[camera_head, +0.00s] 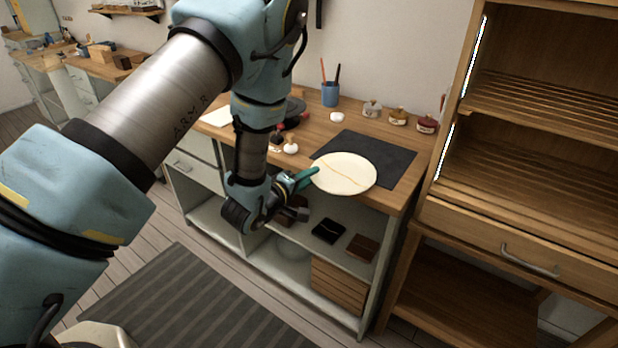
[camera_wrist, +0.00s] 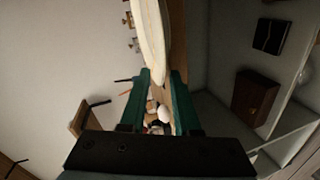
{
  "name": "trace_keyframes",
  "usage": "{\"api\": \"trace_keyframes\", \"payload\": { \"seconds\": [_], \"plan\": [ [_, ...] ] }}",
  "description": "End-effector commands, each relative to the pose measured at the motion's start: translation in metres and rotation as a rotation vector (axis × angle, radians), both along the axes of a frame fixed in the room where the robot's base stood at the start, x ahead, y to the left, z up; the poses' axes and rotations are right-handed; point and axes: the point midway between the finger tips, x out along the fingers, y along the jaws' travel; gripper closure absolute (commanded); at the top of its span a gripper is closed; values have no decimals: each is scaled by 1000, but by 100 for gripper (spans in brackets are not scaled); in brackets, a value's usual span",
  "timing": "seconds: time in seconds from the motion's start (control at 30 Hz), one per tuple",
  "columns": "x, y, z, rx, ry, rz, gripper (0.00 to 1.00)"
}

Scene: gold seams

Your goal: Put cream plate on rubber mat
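The cream plate (camera_head: 345,174), round with a gold seam across it, is at the front edge of the workbench. My gripper (camera_head: 308,177) is at its left rim, with the fingers on either side of the rim. In the wrist view the plate (camera_wrist: 153,38) shows nearly edge-on, its rim between the two green fingers (camera_wrist: 160,80); the gripper is shut on it. The dark rubber mat (camera_head: 392,158) lies flat on the bench top behind and right of the plate. The plate covers its front left part in the head view. How high the plate is above the mat is hard to tell.
A blue pen cup (camera_head: 330,94), a white jar (camera_head: 337,117) and several small pots (camera_head: 398,117) stand behind the mat. White round items (camera_head: 290,148) lie left of the plate. A tall wooden shelf unit (camera_head: 520,190) stands to the right. Open shelves are below the bench.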

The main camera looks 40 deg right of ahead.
Motion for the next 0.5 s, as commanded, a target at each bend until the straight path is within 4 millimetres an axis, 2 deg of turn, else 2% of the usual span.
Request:
{"api": "trace_keyframes", "payload": {
  "seconds": [0.27,0.4,0.5],
  "plan": [
    [0,0,1,0,0,0,65],
    [-1,0,10,-1,-1,-1,65],
    [-2,15,8,1,1,4,65]
  ]
}}
